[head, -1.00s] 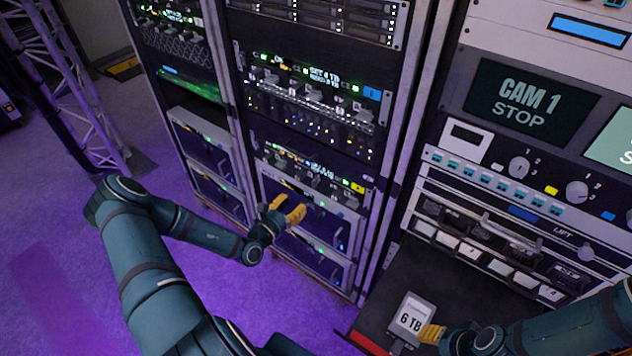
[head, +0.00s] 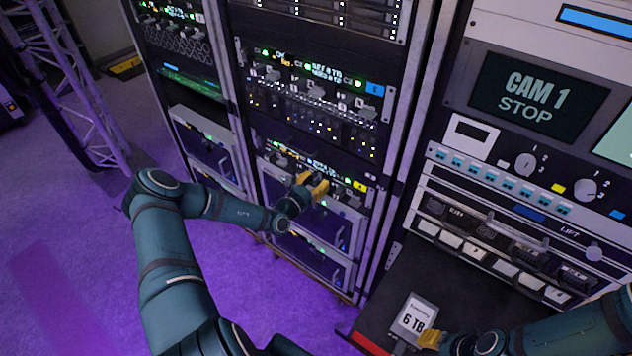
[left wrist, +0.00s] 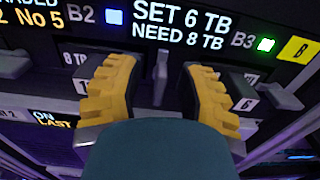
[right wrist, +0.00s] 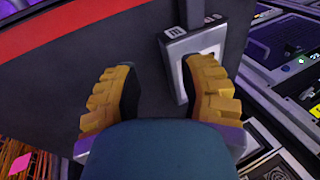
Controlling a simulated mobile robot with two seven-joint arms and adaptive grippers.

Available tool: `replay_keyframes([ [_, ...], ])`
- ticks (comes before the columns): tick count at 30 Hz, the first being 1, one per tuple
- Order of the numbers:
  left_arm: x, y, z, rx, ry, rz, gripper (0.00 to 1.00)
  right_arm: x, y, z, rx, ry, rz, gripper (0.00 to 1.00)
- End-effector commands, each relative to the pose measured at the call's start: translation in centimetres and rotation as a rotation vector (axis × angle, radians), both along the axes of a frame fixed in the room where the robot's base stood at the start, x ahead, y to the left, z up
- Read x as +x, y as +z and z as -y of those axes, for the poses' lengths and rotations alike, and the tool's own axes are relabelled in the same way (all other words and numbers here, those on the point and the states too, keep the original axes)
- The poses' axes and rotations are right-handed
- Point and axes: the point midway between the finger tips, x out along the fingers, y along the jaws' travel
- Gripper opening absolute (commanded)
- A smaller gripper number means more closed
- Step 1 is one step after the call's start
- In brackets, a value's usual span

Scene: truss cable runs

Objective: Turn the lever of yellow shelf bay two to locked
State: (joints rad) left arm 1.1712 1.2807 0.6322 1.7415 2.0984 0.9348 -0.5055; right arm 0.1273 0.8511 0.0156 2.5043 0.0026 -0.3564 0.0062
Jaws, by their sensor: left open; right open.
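The yellow-tagged shelf (head: 359,186) is the lower lit row of the middle rack. In the left wrist view its yellow B tag (left wrist: 301,50) is at upper right. A B2 label (left wrist: 80,15) and B3 label (left wrist: 243,40) flank a display (left wrist: 185,22) reading SET 6 TB, NEED 8 TB. Below the display a slim grey lever (left wrist: 161,77) stands near upright between the fingers of my left gripper (left wrist: 161,85), which is open; contact is unclear. My left gripper (head: 314,186) is at this row.
The drive lies on a black tray (head: 385,290) with a red edge. A blue-tagged shelf (head: 375,89) sits above the yellow one. The control rack with the CAM 1 screen (head: 525,95) is at right. Purple floor lies open at left.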

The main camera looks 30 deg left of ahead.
Motion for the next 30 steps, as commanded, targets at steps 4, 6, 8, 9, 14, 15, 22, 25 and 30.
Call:
replay_keyframes([
  [4, 0.0, 0.0, 0.0, 0.0, 0.0, 0.0, 0.0, 0.0, 0.0, 0.0, 0.0, 0.0, 0.0, 0.41],
  [6, 0.0, 0.0, 0.0, 0.0, 0.0, 0.0, 0.0, 0.0, 0.0, 0.0, 0.0, 0.0, 0.0, 0.41],
  [8, 0.0, 0.0, 0.0, 0.0, 0.0, 0.0, 0.0, 0.0, 0.0, 0.0, 0.0, 0.0, 0.0, 0.41],
  [9, 0.0, 0.0, 0.0, 0.0, 0.0, 0.0, 0.0, 0.0, 0.0, 0.0, 0.0, 0.0, 0.0, 0.41],
  [14, 0.0, 0.0, 0.0, -0.012, 0.0, -0.001, 0.0, 0.0, 0.1, 0.0, 0.0, 0.0, 0.001, 0.41],
  [15, 0.0, 0.1, 0.0, -0.019, 0.0, -0.002, 0.0, 0.1, 0.2, 0.0, 0.0, -0.001, 0.001, 0.41],
  [22, 0.0, 0.2, 0.0, -0.119, 0.0, -0.009, 0.0, 0.3, 1.2, 0.1, -0.002, -0.006, 0.007, 0.41],
  [25, 0.0, 0.2, 0.0, -0.191, 0.0, -0.015, 0.0, 0.5, 1.8, 0.1, -0.003, -0.009, 0.011, 0.41],
  [30, 0.1, 0.2, -0.1, -0.346, 0.0, -0.027, 0.0, 0.9, 2.8, 0.2, -0.004, -0.015, 0.019, 0.41],
])
